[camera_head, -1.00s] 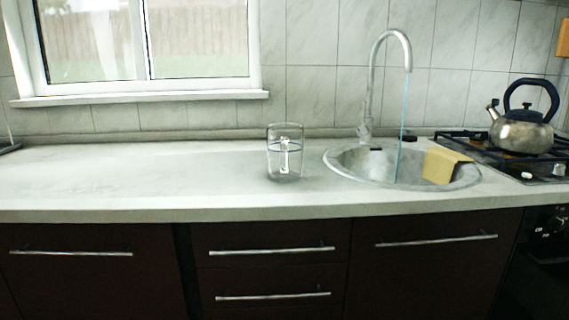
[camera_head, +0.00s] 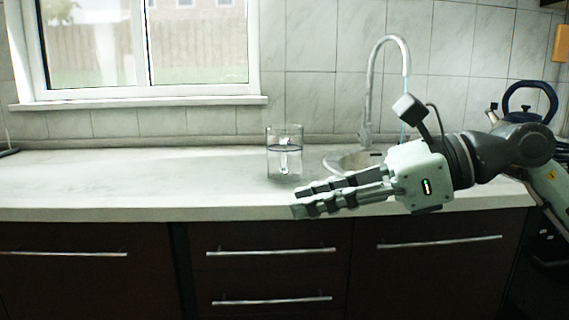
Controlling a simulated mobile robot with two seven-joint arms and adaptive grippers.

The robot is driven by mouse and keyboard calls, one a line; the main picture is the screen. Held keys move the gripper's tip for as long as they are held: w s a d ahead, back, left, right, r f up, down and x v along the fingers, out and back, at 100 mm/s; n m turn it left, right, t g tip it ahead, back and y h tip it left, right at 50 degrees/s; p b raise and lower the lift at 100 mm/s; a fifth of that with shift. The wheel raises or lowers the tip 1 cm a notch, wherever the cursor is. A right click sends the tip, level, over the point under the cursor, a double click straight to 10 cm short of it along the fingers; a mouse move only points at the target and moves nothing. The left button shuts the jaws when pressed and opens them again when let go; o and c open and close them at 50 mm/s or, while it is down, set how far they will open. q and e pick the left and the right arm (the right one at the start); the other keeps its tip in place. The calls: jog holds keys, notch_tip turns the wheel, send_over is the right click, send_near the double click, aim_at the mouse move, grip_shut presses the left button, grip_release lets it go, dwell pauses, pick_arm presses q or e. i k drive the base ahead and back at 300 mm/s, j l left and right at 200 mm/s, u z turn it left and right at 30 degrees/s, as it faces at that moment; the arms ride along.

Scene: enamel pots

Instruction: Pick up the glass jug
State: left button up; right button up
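My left gripper is not in view.
The sink (camera_head: 338,161) is partly hidden by my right arm, with the tap (camera_head: 370,95) behind it. A kettle (camera_head: 519,101) is at the right, mostly covered by the arm.

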aim_at(284, 141)
jog(key=i+l, duration=0.1)
jog(key=i, duration=0.4)
jog(key=i+l, duration=0.1)
jog(key=i, duration=0.4)
